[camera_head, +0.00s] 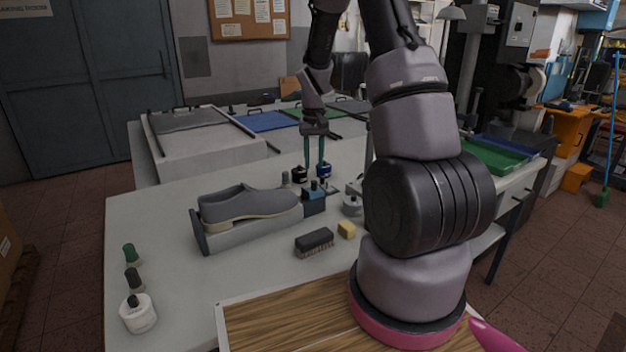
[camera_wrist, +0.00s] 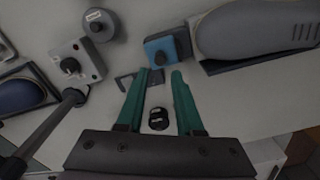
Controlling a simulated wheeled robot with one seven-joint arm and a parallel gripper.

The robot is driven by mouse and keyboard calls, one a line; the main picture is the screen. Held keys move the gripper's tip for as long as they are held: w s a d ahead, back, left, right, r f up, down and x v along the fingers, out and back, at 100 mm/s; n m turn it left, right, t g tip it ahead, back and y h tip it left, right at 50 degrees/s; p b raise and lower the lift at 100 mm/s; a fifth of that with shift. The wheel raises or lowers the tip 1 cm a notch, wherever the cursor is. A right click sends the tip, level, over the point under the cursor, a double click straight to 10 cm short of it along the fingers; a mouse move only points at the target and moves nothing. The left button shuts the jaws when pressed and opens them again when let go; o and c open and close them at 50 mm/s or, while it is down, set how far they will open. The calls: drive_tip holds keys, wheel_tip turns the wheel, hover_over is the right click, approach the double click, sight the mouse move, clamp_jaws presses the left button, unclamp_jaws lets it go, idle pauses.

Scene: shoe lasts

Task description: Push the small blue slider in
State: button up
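A small blue block with a dark knob on top (camera_head: 314,200), which looks like the slider, stands at the right end of the grey shoe's holder (camera_head: 246,236). In the wrist view the blue block (camera_wrist: 160,50) lies just beyond the fingertips, beside one end of the grey shoe (camera_wrist: 258,28). My gripper (camera_head: 314,166) points down behind the block in the head view. Its green fingers (camera_wrist: 158,74) are apart, with no object visibly held. A dark round cap (camera_wrist: 158,118) shows between them, apparently below. I cannot tell whether the fingers touch the block.
Small bottles (camera_head: 299,173) stand near my fingers. A white box with a knob (camera_wrist: 77,62) and a grey round piece (camera_wrist: 99,25) are close by. A brush (camera_head: 314,242) and yellow block (camera_head: 346,229) lie in front.

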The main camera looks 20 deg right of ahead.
sight(314, 181)
wheel_tip(314, 181, down, 7)
idle(0.3)
clamp_jaws()
idle(1.4)
